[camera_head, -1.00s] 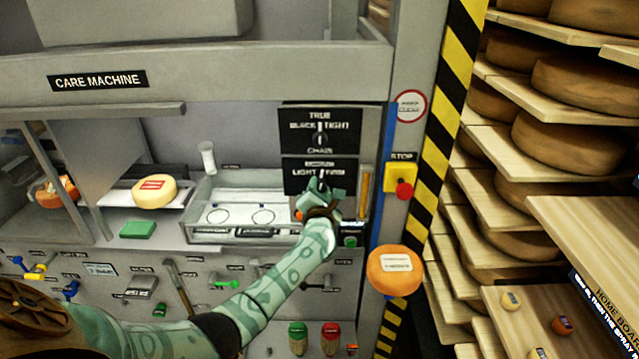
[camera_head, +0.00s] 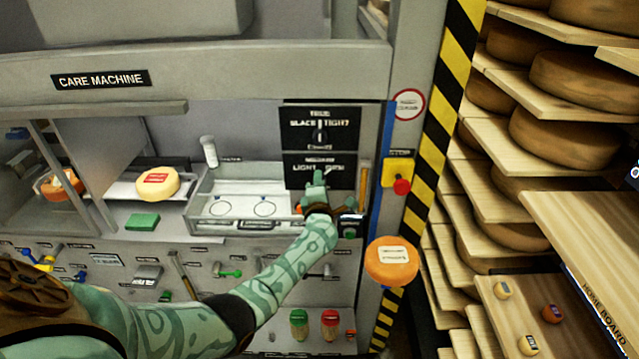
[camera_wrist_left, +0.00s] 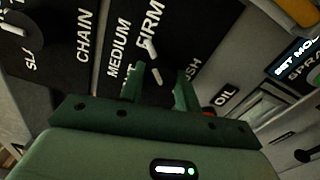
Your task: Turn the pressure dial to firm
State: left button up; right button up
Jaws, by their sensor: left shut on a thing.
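The pressure dial (camera_wrist_left: 153,62) is on the lower black panel (camera_head: 296,177) of the care machine. In the left wrist view its white pointer shows between my fingers, with one end close to the word FIRM; MEDIUM is printed to the left. My left gripper (camera_head: 318,175) is at this panel and hides the dial in the head view. In the left wrist view the green fingers of the gripper (camera_wrist_left: 158,88) stand on either side of the dial, shut on it. The exact pointer setting is hard to tell. My right gripper is not in view.
Another dial (camera_head: 320,135) sits on the panel above. A yellow stop box with a red button (camera_head: 402,186) and an orange cheese (camera_head: 391,262) are to the right. An open tray (camera_head: 235,212) lies left of the gripper. Shelves of cheese wheels (camera_head: 565,140) fill the right.

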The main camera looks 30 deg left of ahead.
pick_arm(q)
jog(key=shift+f, duration=0.1)
dwell(0.3)
jog(key=o, duration=1)
jog(key=shift+c, duration=0.2)
jog(key=shift+d, duration=0.1)
jog(key=p+v, duration=0.1)
jog(key=v, duration=1.5)
jog(key=shift+p, duration=0.4)
jog(key=shift+s+d, duration=0.1)
jog(key=shift+d, duration=0.05)
